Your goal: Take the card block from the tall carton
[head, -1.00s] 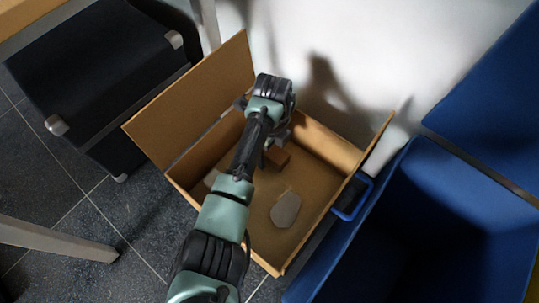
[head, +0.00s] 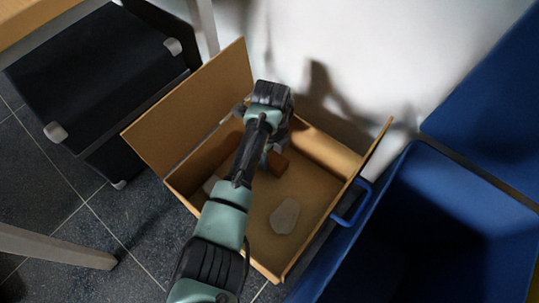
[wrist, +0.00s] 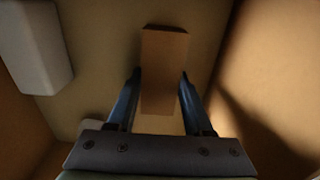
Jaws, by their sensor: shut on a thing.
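The card block (head: 278,164) is a plain brown block inside the tall carton (head: 319,233), an open brown box with raised flaps. In the wrist view the block (wrist: 163,72) lies between the two blue fingers of my gripper (wrist: 160,78), one finger along each long side. My gripper is shut on it. In the head view my arm reaches down into the carton, and my wrist hides most of the gripper (head: 266,156) and part of the block. I cannot tell whether the block touches the carton floor.
A pale rounded piece (head: 285,215) lies on the carton floor, and another (head: 211,185) sits near the left wall. A white block (wrist: 38,45) shows at upper left in the wrist view. A blue bin (head: 420,225) stands to the right, a black case (head: 95,70) to the left.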

